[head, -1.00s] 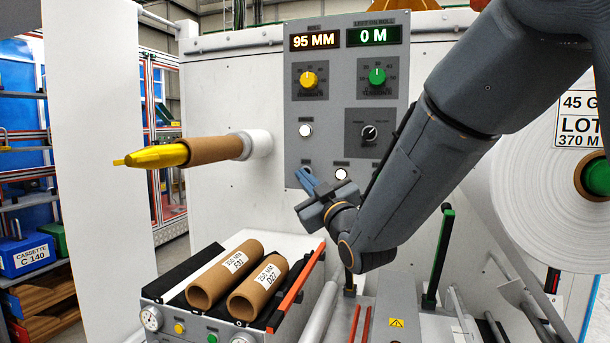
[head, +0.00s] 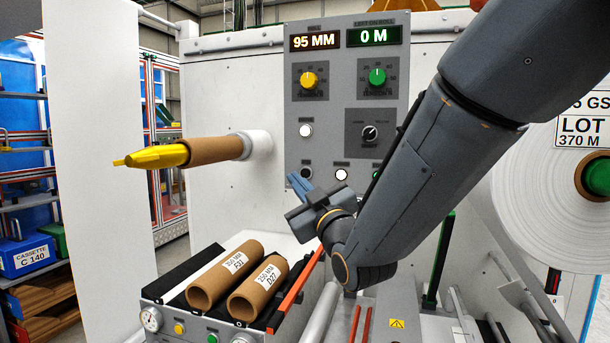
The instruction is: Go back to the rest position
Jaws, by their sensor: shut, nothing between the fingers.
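My gripper (head: 298,184) is in the middle of the head view, in front of the lower part of the grey control panel (head: 343,90). Its blue fingers are shut with nothing between them and point up and to the left. It is above and to the right of the cradle with the cardboard cores, apart from them. My arm comes down from the upper right and hides the panel's lower right part.
A cardboard core (head: 212,150) sits on a yellow-tipped spindle (head: 158,157) at left. Two labelled cores (head: 225,276) (head: 258,288) lie in the cradle (head: 168,283) below. A white roll (head: 535,190) stands at right. A green-topped post (head: 440,260) stands behind my arm.

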